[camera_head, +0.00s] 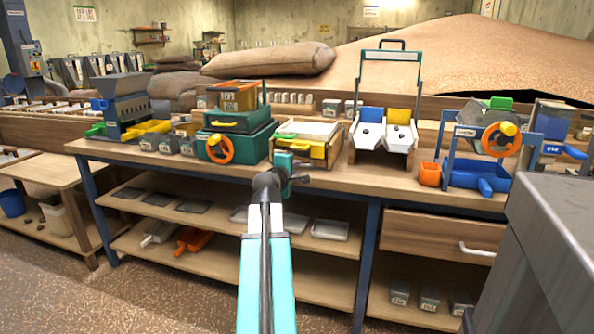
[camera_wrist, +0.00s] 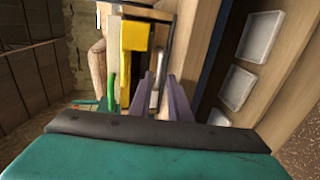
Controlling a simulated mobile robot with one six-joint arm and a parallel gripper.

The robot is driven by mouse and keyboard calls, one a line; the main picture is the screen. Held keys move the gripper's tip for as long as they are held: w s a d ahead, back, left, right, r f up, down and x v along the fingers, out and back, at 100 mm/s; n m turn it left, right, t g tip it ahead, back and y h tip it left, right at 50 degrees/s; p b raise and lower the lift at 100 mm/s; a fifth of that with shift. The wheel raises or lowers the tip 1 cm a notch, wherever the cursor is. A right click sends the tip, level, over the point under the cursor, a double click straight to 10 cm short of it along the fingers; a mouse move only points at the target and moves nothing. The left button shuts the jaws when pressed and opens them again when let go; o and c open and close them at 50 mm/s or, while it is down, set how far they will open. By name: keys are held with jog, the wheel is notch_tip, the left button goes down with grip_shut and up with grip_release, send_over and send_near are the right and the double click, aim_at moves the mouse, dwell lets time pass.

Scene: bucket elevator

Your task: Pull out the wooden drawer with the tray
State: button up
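A small wooden box unit (camera_head: 330,151) stands on the bench with a pale tray (camera_head: 307,129) on top. I cannot tell whether a finger touches the box.
A teal box with an orange wheel (camera_head: 219,149) stands just left, and a two-chute stand (camera_head: 384,135) just right. A wooden bench drawer (camera_head: 440,236) with a white handle is lower right. Shallow trays lie on the shelf below. A grey block (camera_head: 545,240) fills the near right.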

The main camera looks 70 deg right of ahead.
jog(key=shift+b+x, duration=0.45)
jog(key=shift+x, duration=1.85)
